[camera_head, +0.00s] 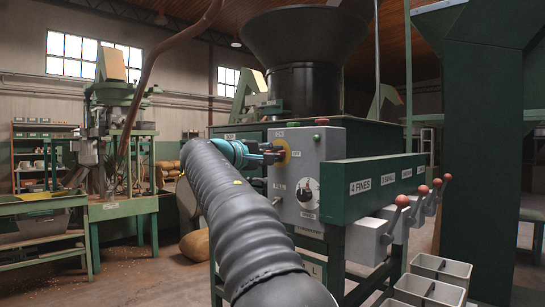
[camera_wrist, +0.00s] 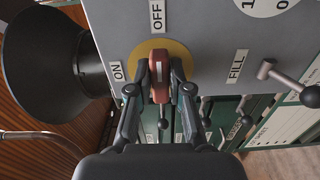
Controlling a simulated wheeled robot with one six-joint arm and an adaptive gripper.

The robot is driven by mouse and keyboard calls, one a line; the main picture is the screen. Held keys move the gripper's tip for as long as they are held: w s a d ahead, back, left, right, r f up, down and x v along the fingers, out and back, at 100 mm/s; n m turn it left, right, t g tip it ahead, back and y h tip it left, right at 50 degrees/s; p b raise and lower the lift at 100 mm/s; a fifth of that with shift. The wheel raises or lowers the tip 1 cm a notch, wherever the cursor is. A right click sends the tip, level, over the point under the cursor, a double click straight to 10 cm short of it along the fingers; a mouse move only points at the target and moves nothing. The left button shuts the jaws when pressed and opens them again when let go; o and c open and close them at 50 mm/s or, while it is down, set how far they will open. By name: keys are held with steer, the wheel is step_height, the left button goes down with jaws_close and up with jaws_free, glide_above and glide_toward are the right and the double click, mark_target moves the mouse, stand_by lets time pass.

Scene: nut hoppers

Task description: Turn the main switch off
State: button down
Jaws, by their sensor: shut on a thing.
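The main switch is a red handle (camera_wrist: 159,78) on a yellow round plate (camera_wrist: 146,50) on the grey control box (camera_head: 312,165). In the wrist view the OFF label (camera_wrist: 157,15) is above the handle and the ON label (camera_wrist: 117,72) is left of it. The handle's long side runs up and down in that view, in line with OFF. My gripper (camera_wrist: 159,92) is shut on the handle, one finger on each side. In the head view my gripper (camera_head: 277,153) is at the yellow plate (camera_head: 285,152) and mostly hides the handle.
A black rotary knob (camera_head: 307,193) sits lower on the box. Right of it, a green beam (camera_head: 372,186) carries labelled levers with red knobs (camera_head: 402,201). A black hopper (camera_head: 303,45) stands above, and grey bins (camera_head: 430,290) stand at lower right.

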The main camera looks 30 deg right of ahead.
steer(key=shift+f, duration=0.1)
stand_by(0.3)
steer(key=c, duration=1.1)
jaws_free()
steer(key=v, duration=1.2)
